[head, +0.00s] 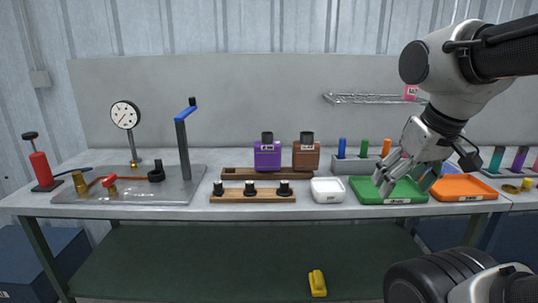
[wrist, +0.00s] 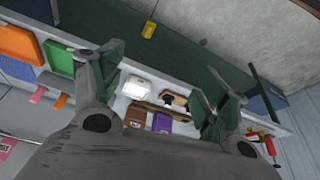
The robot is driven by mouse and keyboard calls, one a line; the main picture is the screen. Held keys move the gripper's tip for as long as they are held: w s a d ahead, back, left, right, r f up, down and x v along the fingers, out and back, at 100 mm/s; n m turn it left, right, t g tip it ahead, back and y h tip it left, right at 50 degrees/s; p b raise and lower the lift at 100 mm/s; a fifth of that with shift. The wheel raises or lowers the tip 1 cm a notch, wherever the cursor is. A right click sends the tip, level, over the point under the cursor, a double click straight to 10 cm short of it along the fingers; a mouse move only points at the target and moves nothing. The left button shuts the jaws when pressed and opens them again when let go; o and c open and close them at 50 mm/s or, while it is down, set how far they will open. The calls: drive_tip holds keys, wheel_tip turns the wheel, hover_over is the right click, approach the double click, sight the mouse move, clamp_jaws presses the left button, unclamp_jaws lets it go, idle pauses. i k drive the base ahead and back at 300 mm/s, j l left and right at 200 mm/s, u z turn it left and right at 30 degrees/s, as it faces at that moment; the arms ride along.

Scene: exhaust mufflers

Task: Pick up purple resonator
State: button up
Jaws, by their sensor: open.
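A purple box-shaped piece with a dark neck (head: 267,156) stands on a wooden holder (head: 235,173) at the middle back of the bench. It also shows in the wrist view as a purple block (wrist: 162,124), beside a brown one (wrist: 135,117). A slim purple cylinder (head: 519,158) stands in a rack at the far right of the head view. Which purple piece is the resonator I cannot tell. My gripper (head: 405,184) is open and empty above the green tray, right of the purple box and left of the purple cylinder.
The green tray (head: 372,197) and orange tray (head: 463,195) lie at the right, with a white dish (head: 327,190) left of them. A wooden strip with black knobs (head: 230,197) lies in front. A metal plate with a gauge (head: 125,115) and blue-handled post (head: 183,145) stands left.

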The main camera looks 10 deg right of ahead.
sight(267, 151)
drive_tip(key=i+j+z, duration=0.2)
drive_tip(key=i+j, duration=0.2)
drive_tip(key=i, duration=0.25)
drive_tip(key=i+j+z, duration=0.15)
drive_tip(key=i+j, duration=0.35)
drive_tip(key=i, duration=0.1)
